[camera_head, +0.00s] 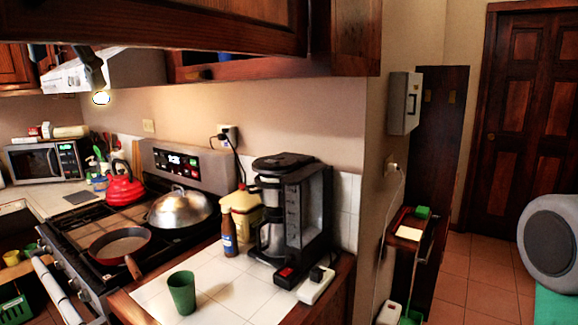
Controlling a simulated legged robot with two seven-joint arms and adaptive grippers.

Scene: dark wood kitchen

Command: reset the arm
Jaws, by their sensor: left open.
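My left gripper (70,64) shows at the upper left, high up in front of the white hood and below the dark wood cabinet edge. Its dark fingers are spread apart, with nothing seen between them. Its upper part and most of my left arm are hidden or out of the picture. My right gripper is not in view.
Below are the stove with a red kettle (124,187), a lidded pan (180,208) and a red frying pan (120,245). A coffee maker (306,215), brown bottle (229,233) and green cup (182,292) stand on the tiled counter. Upper cabinets (200,20) overhang closely.

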